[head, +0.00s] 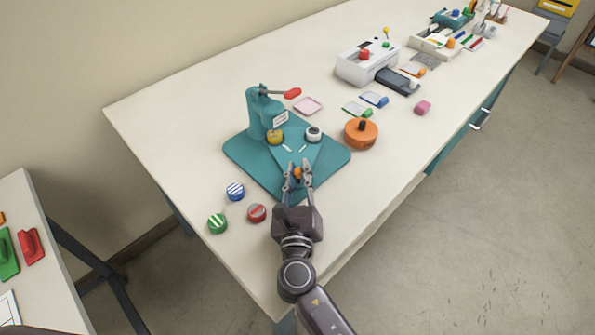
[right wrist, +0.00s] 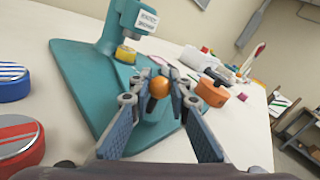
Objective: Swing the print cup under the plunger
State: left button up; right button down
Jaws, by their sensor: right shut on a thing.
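The teal press (head: 262,113) stands on a teal base plate (head: 250,162), with a red-tipped lever (head: 291,94) at its top. A yellow cup (head: 275,137) sits at the press head, and it also shows below the head in the right wrist view (right wrist: 126,55). A white cup with a dark centre (head: 314,134) sits to its right, out from under the head. I cannot tell which is the print cup. My right gripper (head: 298,174) is shut on an orange ball knob (right wrist: 159,88) at the plate's front corner. My left gripper is out of view.
Blue-striped (head: 235,191), green-striped (head: 217,223) and red-striped (head: 257,213) round pieces lie left of my right gripper. An orange round piece with a black knob (head: 361,132) stands right of the plate. A white machine (head: 367,64) stands farther back. The table's front right is clear.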

jog(key=shift+a+f, duration=0.1)
jog(key=c, duration=1.8)
grip_release()
jog(key=shift+a, duration=0.1)
jog(key=s, duration=1.2)
jog(key=shift+d, duration=0.25)
jog(key=shift+s, duration=0.1)
